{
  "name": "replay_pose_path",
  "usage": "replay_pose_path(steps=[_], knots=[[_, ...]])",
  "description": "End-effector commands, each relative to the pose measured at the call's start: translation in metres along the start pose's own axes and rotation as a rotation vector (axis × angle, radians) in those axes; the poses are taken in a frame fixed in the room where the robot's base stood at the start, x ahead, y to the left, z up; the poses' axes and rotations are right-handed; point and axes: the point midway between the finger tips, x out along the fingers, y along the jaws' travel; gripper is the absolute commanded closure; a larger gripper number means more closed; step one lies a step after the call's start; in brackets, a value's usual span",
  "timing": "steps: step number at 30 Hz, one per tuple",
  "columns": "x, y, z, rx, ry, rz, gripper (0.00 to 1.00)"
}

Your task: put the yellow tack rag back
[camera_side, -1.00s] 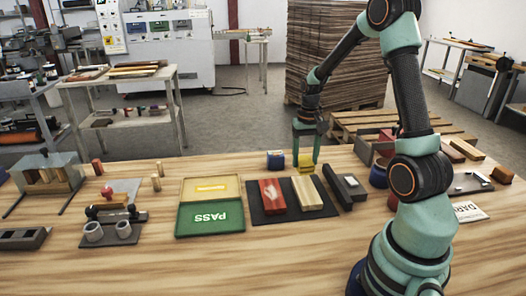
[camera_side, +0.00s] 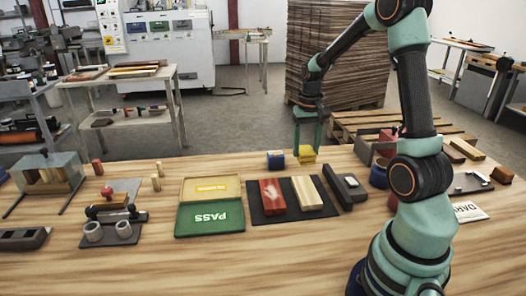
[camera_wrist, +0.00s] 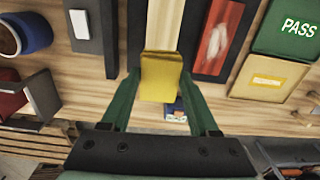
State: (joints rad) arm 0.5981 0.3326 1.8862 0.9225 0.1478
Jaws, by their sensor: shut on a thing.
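The yellow tack rag (camera_side: 306,155) is a folded, bright yellow cloth near the back of the bench, behind the pale wood block (camera_side: 307,192). My gripper (camera_side: 307,147) is above it in the side view, with its green fingers reaching down to it. In the wrist view the rag (camera_wrist: 163,78) sits between the two green fingers of my gripper (camera_wrist: 160,92), past the end of the pale block (camera_wrist: 164,24). My gripper is shut on the rag. The rag's underside is hidden, and its exact height over the bench is hard to tell.
A small blue box (camera_side: 275,160) stands close left of the rag. A red block (camera_side: 272,195) shares the dark mat (camera_side: 256,217) with the pale block. A dark grey tool (camera_side: 345,188) lies right, the open PASS case (camera_side: 210,216) left.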

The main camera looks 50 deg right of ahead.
Motion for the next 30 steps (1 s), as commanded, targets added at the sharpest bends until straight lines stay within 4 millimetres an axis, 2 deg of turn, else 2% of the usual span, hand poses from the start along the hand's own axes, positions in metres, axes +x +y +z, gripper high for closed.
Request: replay_pose_path(steps=[5,12,18,25,30], knots=[[-0.008,0.003,-0.015,0.005,0.002,0.000,0.83],[-0.040,0.017,-0.063,0.018,0.004,0.000,0.83],[-0.069,0.033,-0.096,0.030,0.002,0.000,0.83],[-0.091,0.046,-0.115,0.038,0.001,0.000,0.83],[-0.090,0.049,-0.119,0.039,-0.002,0.000,0.83]])
